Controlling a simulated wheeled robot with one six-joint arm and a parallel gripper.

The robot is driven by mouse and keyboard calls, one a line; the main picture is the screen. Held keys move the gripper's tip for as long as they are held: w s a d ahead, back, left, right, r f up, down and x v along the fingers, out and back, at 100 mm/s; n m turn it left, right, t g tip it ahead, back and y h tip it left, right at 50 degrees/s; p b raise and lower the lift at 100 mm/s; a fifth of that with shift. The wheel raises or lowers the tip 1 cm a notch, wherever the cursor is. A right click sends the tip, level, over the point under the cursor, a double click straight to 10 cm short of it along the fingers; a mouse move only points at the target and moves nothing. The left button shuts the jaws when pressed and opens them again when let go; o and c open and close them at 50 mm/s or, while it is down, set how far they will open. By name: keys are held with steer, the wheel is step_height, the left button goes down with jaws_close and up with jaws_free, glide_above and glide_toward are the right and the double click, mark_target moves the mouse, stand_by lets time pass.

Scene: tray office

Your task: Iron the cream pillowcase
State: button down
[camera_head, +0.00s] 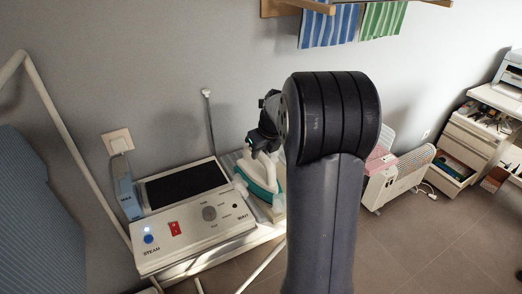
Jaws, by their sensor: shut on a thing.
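A white and teal iron (264,190) is on the right side of the steam station (190,232), partly hidden behind my arm. My gripper (262,152) is above the iron, shut on its handle. My large dark arm hides part of the iron and the area behind it. I cannot make out a cream pillowcase in this view. A blue-grey ironing board surface (35,215) shows at the left edge.
The station has a red switch (174,228), a grey dial (209,213) and a dark pad (182,186). A thin upright rod (209,120) stands behind it. Striped towels (330,25) hang above.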

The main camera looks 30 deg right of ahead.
steer(key=shift+s+f, duration=0.1)
steer(key=shift+f, duration=0.2)
stand_by(1.8)
step_height(320, 180, up, 8)
steer(key=p, duration=0.6)
steer(key=shift+f+p, duration=0.25)
steer(key=shift+p, duration=0.05)
steer(key=shift+f, duration=0.1)
stand_by(0.4)
